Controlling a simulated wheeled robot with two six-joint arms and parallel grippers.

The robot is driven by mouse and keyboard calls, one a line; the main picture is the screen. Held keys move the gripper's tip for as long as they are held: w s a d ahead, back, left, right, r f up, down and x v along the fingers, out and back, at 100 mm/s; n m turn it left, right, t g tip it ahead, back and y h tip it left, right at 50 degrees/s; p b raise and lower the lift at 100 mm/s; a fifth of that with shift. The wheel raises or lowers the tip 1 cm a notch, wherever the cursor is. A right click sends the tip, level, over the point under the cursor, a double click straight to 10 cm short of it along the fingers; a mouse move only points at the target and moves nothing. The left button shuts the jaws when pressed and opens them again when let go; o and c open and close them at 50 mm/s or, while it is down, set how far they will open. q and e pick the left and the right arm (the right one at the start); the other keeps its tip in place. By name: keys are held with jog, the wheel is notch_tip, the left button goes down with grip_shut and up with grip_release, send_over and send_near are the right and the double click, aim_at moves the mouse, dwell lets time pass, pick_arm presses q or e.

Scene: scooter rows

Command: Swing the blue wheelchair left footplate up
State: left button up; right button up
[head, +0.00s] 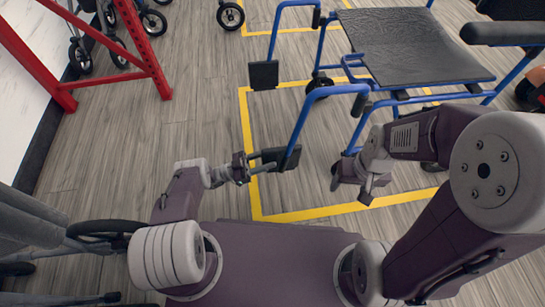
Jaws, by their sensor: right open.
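The blue wheelchair (334,92) stands at upper right with its footrests toward the left. Its near, left footplate (287,158) is a dark plate at the lower end of the near blue hanger tube; its exact tilt is hard to tell. The far footplate (264,75) shows as a dark square. My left gripper (262,166) is at the left edge of the near footplate, its fingertips touching or very close to it. Whether its jaws grip the plate is unclear. My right gripper (362,193) is open and empty, below the wheelchair's near front, apart from the footplate.
Yellow floor tape (252,190) outlines the bay around the wheelchair. A red metal frame (150,62) stands at upper left, with small wheels behind it. A grey wheeled item (40,225) is at lower left. A black armrest (500,33) is at upper right. Wooden floor left of the tape is clear.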

pick_arm(q)
jog(key=b+v, duration=0.4)
jog(key=v, duration=0.2)
jog(key=shift+a+f+b, duration=0.2)
jog(key=shift+a+b, duration=0.15)
jog(key=shift+b, duration=0.05)
jog(key=shift+s, duration=0.2)
